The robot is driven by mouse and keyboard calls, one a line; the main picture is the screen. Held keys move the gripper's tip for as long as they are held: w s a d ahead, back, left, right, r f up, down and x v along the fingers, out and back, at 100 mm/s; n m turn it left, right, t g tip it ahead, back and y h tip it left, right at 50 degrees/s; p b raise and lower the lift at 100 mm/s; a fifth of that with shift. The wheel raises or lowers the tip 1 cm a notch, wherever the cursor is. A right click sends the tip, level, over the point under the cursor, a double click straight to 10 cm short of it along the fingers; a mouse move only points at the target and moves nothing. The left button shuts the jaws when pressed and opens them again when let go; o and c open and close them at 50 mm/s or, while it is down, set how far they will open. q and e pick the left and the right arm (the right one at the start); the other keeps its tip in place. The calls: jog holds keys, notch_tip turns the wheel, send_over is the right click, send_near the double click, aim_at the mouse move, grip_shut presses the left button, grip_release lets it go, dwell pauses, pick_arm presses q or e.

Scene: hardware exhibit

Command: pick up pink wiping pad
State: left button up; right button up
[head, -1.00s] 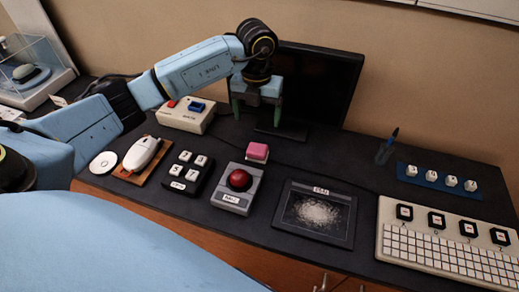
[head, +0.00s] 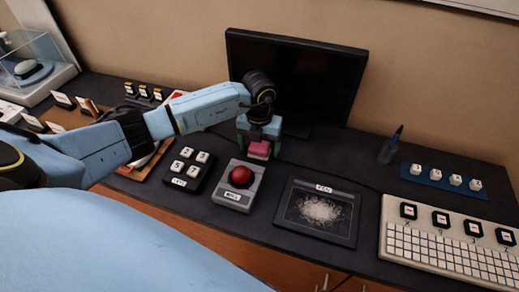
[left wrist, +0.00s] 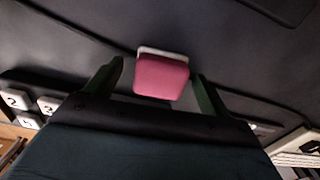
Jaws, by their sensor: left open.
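The pink wiping pad (head: 259,149) lies on the dark table in front of the black monitor, behind the red trackball device. My left gripper (head: 260,148) is over it, with its fingers pointing down. In the left wrist view the pad (left wrist: 161,77), pink with a whitish layer at its far edge, lies between the two green fingers of my left gripper (left wrist: 158,82). The fingers are apart, with a gap visible on each side of the pad. My right gripper is not in view.
The black monitor (head: 297,80) stands close behind the gripper. The red trackball device (head: 239,187), a black key block (head: 187,170) and a dark framed panel (head: 317,212) stand in front. A pen holder (head: 388,152) and a large keyboard (head: 449,246) are to the right.

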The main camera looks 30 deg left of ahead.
aim_at(259, 145)
pick_arm(q)
jog(key=c, duration=1.1)
jog(key=shift+o, duration=0.2)
jog(key=shift+r, duration=0.1)
notch_tip(259, 145, up, 9)
jog(key=shift+r+p, duration=0.1)
jog(key=shift+p, duration=0.4)
jog(key=shift+r, duration=0.35)
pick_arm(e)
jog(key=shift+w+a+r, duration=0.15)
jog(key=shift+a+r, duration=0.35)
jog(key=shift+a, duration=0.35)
